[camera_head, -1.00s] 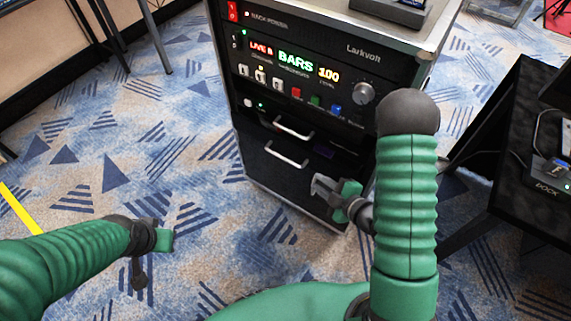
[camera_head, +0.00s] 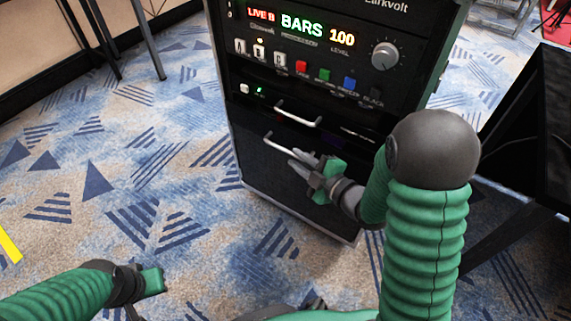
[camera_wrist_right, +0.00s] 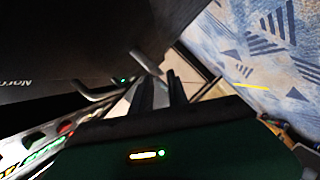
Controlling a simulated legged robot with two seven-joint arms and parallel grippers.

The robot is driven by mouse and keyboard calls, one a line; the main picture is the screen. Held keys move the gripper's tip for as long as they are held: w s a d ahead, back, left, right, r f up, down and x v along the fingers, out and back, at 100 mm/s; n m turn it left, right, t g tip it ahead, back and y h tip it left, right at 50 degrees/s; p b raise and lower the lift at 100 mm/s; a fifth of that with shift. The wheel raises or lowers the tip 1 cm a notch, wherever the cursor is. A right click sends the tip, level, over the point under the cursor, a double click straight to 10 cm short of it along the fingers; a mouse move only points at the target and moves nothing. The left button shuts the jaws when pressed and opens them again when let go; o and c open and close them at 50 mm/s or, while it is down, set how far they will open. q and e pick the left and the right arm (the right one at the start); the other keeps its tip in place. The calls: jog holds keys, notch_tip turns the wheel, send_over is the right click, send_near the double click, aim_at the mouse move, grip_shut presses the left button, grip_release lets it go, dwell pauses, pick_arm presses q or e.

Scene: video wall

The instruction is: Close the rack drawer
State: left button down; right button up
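The black rack (camera_head: 222,60) stands ahead with two silver bar handles on its lower front. The upper handle (camera_head: 298,117) is above the lower handle (camera_head: 277,144). The dark lower front (camera_head: 262,168) seems to stand out as a drawer, with a dark strip above it; how far out is hard to tell. My right gripper (camera_head: 294,158) is at the lower handle's right end, fingers slightly apart and empty. In the right wrist view its fingers (camera_wrist_right: 163,88) point toward a handle (camera_wrist_right: 146,63); contact is unclear. My left gripper (camera_head: 155,280) is low at left, away from the rack; its fingers are unclear.
The rack's control panel (camera_head: 310,62) with lit displays, buttons and a knob is above the handles. A black table (camera_head: 515,140) stands close on the right. Patterned carpet (camera_head: 160,170) left of the rack is clear. Dark furniture legs (camera_head: 150,40) stand at the back left.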

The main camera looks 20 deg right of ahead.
aim_at(286, 151)
jog(key=x, duration=0.6)
jog(key=shift+b, duration=0.35)
grip_shut()
jog(key=shift+s+d+f, duration=0.1)
dwell(0.8)
